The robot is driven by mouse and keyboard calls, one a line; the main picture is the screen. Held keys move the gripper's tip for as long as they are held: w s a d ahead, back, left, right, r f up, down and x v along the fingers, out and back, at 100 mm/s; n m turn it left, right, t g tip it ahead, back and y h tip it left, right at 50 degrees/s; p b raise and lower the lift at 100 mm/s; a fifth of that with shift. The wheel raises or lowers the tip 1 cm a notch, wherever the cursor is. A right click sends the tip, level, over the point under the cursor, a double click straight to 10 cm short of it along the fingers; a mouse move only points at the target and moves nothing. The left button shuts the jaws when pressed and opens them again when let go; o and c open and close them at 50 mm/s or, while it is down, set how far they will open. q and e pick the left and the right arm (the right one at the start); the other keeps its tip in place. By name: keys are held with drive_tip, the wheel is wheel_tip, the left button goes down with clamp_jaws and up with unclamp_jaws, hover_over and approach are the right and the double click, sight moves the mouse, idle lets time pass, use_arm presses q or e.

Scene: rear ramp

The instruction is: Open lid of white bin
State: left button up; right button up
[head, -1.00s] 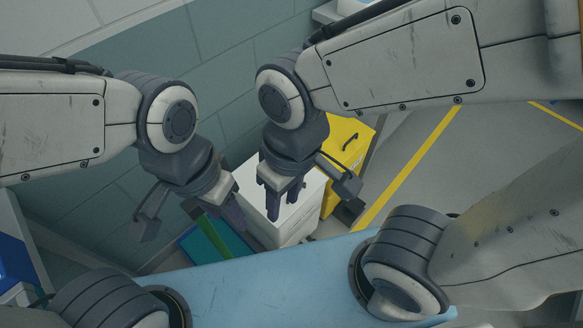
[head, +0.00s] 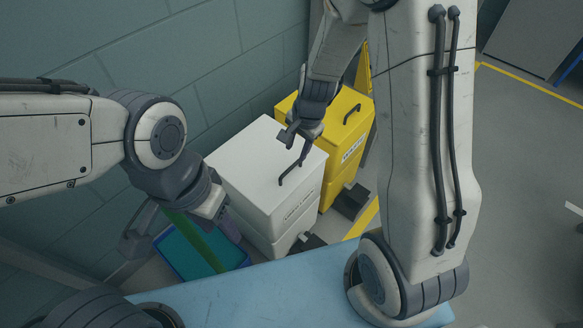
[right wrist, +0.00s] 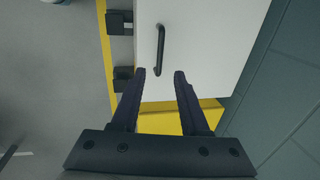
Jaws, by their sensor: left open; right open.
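The white bin (head: 258,165) stands against the wall, its lid shut, with a black bar handle (head: 291,173) near the right edge of its top. In the right wrist view the white lid (right wrist: 200,45) fills the upper middle, and the handle (right wrist: 160,48) runs upright there. My right gripper (head: 298,146) is open and empty above the lid, close to the handle. In the right wrist view its fingertips (right wrist: 160,74) show on either side of the handle's lower end; I cannot tell the height gap. My left gripper (head: 226,218) is open and empty, left of the bin's front.
A yellow bin (head: 335,128) with a black handle stands right behind the white one. Black pedals (head: 306,243) stick out at the bins' feet. A blue-rimmed green container (head: 188,252) is at the left. A light blue surface (head: 265,290) lies in front. Floor at right is clear.

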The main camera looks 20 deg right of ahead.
sight(291, 168)
drive_tip(key=f+b, duration=0.1)
drive_tip(key=f, duration=0.1)
drive_tip(key=w+f+b, duration=0.1)
drive_tip(key=f, duration=0.2)
drive_tip(key=a+f+b, duration=0.1)
drive_tip(key=f, duration=0.2)
drive_tip(key=shift+w+f+b, duration=0.2)
drive_tip(key=shift+f+b, duration=0.05)
drive_tip(key=shift+b, duration=0.15)
clamp_jaws()
idle(0.9)
